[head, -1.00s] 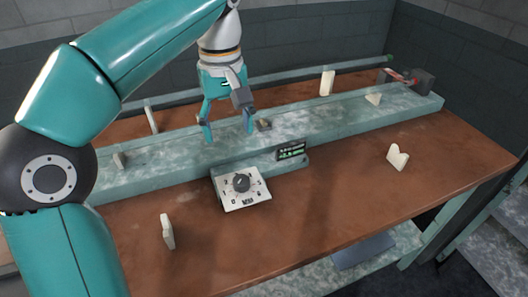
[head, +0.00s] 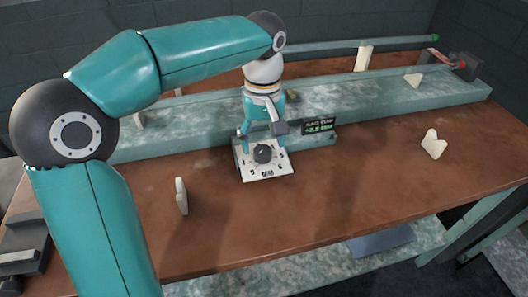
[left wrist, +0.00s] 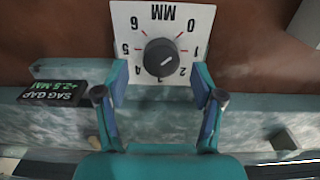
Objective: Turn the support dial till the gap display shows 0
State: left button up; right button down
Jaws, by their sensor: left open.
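The support dial is a black knob (head: 263,153) on a white plate marked MM (head: 266,173). In the left wrist view the knob (left wrist: 161,57) sits amid the numbers around it. The gap display (head: 319,126) stands to the right of the dial; in the left wrist view the display (left wrist: 53,93) reads SAG GAP and about +2.5. My left gripper (head: 261,134) is open, just behind and above the dial. In the left wrist view its fingertips (left wrist: 158,75) stand apart on either side of the knob, not visibly touching it. My right gripper is not in view.
A long pale green beam (head: 385,95) runs behind the dial across the brown table (head: 330,195). Cream supports stand at the front left (head: 181,196) and right (head: 433,144). A glass tube (head: 350,45) runs along the back. The table front is mostly clear.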

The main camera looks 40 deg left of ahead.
aim_at(263, 153)
pick_arm(q)
jog(key=shift+s+f, duration=0.1)
jog(key=shift+f, duration=1.25)
jog(key=shift+c, duration=0.2)
jog(key=c, duration=1)
jog(key=shift+d, duration=0.1)
jog(key=shift+c, duration=0.5)
